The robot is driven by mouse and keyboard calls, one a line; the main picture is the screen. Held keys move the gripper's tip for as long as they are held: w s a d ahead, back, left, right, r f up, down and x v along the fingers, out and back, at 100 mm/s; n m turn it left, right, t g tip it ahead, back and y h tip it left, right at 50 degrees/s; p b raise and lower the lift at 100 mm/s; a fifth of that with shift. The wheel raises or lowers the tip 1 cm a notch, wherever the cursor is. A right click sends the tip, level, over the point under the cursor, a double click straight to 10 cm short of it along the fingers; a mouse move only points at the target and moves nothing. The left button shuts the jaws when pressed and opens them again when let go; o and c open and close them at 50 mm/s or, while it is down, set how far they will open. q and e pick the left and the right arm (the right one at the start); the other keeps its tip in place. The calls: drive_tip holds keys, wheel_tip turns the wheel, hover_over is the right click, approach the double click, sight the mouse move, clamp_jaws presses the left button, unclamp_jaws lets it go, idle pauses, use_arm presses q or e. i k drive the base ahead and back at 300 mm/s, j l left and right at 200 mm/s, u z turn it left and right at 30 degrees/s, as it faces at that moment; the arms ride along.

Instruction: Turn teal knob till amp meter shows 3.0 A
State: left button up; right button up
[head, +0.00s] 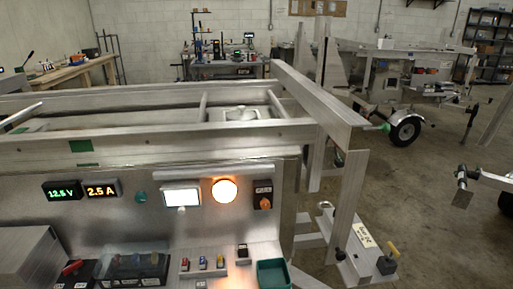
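The teal knob (141,197) is a small round knob on the trailer's aluminium front panel, left of centre in the head view. Just left of it, the amp meter (101,191) shows 2.5 A in orange digits on black. Left of that, a volt meter (61,191) shows green digits that look like 12.5 V. The knob and both displays are unobstructed. The knob's pointer or marks are too small to make out. Neither of my grippers is in view.
Right of the knob are a lit white screen (181,197), a glowing orange lamp (224,190) and a black switch with an orange handle (263,195). A shelf below holds small coloured switches (203,263) and a teal bin (272,275). A grey box (28,258) stands lower left.

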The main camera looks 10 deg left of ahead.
sight(140, 197)
drive_tip(key=u, duration=1.25)
